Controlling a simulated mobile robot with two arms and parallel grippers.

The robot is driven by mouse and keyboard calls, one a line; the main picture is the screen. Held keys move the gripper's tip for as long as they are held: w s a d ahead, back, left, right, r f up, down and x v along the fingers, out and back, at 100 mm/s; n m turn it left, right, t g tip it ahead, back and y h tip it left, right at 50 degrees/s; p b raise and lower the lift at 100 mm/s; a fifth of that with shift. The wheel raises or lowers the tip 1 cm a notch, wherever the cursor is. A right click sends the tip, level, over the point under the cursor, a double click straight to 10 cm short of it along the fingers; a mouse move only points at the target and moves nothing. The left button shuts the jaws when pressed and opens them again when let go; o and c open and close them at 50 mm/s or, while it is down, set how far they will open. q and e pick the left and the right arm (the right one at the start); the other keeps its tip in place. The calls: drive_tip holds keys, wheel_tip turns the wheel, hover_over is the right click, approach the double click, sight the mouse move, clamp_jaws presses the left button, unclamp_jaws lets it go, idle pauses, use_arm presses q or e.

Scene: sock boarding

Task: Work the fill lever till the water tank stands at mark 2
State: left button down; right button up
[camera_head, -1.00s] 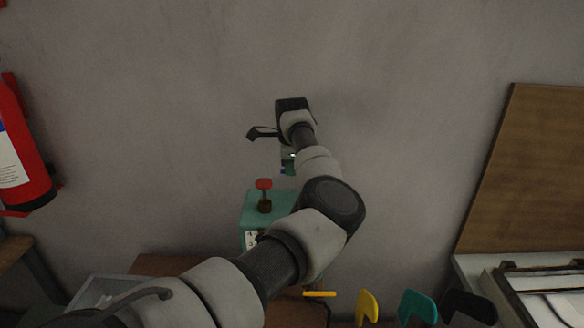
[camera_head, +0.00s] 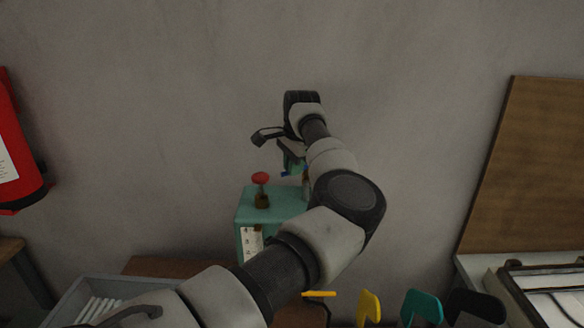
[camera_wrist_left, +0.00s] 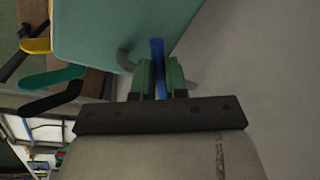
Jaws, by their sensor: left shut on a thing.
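The water tank (camera_head: 270,203) is a teal box against the wall, in the middle of the head view and partly hidden behind my left arm. A white number plate (camera_head: 250,243) is on its front; its lower part is hidden and I cannot read the water level. The blue fill lever (camera_wrist_left: 157,50) stands between the green finger pads of my left gripper (camera_wrist_left: 160,78) in the left wrist view. My left gripper (camera_head: 293,164) is shut on it, just above and behind the tank top in the head view. My right gripper is not in view.
A red knob (camera_head: 260,179) on a brass stem stands on the tank top. A grey bin (camera_head: 78,290) with white items is at lower left. Yellow (camera_head: 369,306), teal (camera_head: 422,306) and black (camera_head: 474,306) upright shapes stand at lower right. A red extinguisher (camera_head: 16,150) hangs left.

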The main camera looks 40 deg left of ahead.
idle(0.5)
use_arm(q)
drive_tip(key=c, duration=1.1)
unclamp_jaws()
drive_tip(key=shift+c, duration=0.2)
drive_tip(key=shift+r, duration=0.15)
drive_tip(key=shift+d+r, duration=0.1)
drive_tip(key=shift+r, duration=0.2)
wheel_tip(320, 180, up, 10)
drive_tip(key=d+b, duration=0.2)
drive_tip(key=shift+s, duration=0.25)
drive_tip(key=shift+f, duration=0.1)
